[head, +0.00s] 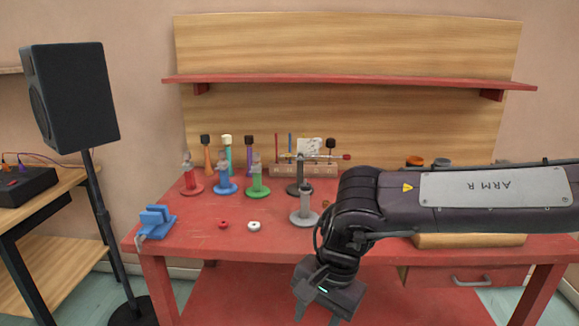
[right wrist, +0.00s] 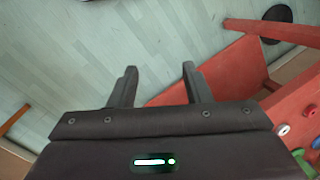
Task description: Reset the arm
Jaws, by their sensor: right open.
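My right arm (head: 455,200) reaches in from the right across the front of the red table (head: 190,262). My right gripper (head: 322,308) hangs down in front of the table's front edge, partly cut off by the bottom of the head view. In the right wrist view the right gripper (right wrist: 157,88) is open, its two fingers apart with nothing between them. Below it are the grey plank floor (right wrist: 110,50) and a red part of the table (right wrist: 215,75). My left gripper is not in view.
On the table stand red (head: 192,183), blue (head: 225,181), green (head: 258,182) and grey (head: 304,208) stands, a blue clamp-like block (head: 156,219), and red (head: 223,224) and white (head: 254,226) rings. A speaker (head: 75,95) stands at left. A red shelf (head: 350,79) crosses the back panel.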

